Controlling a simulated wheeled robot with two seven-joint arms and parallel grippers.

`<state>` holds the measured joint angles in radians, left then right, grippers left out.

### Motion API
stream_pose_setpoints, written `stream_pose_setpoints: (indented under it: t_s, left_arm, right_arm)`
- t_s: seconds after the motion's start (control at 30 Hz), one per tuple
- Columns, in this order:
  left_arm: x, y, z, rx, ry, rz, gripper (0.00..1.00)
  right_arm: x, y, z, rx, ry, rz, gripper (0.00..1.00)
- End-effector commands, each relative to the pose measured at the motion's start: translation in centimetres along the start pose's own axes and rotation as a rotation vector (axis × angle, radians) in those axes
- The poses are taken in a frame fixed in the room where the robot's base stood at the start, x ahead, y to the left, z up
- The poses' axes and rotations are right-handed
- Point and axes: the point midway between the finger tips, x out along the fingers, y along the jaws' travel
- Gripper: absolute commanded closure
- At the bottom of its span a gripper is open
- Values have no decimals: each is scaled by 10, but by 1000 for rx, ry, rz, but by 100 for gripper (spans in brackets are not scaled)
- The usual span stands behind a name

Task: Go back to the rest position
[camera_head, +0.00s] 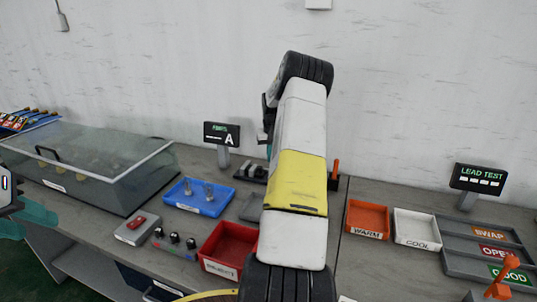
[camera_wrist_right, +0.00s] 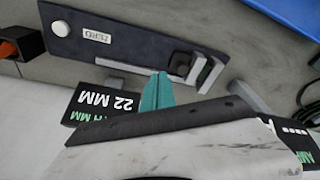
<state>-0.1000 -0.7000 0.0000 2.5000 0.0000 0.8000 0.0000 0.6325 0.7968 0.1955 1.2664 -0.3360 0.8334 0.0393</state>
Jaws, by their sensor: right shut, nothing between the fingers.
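My left gripper (camera_head: 24,220) is at the left edge of the head view, partly cut off, beside the lidded glass case. Its teal fingers show, but whether they are apart I cannot tell.
The glass case (camera_head: 100,150) stands at left. A blue tray (camera_head: 180,205), a red bin (camera_head: 222,262), an orange WARM tray (camera_head: 367,217) and a white COOL tray (camera_head: 416,228) are on the bench. A LEAD TEST display (camera_head: 478,179) stands at right.

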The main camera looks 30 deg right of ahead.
Motion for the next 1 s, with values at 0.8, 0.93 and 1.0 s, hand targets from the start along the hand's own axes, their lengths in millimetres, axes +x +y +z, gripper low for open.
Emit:
stream_pose_setpoints:
  t_s: [0.8, 0.93, 1.0]
  left_arm:
    - [0, 0, 0, 0, 0, 0, 64]
    - [0, 0, 0, 0, 0, 0, 64]
    - [0, 0, 0, 0, 0, 0, 64]
  right_arm:
    - [-160, -105, 44, -144, 93, -28, 100]
    - [-208, -134, 78, -185, 126, -46, 100]
    - [-231, -148, 99, -205, 143, -59, 100]
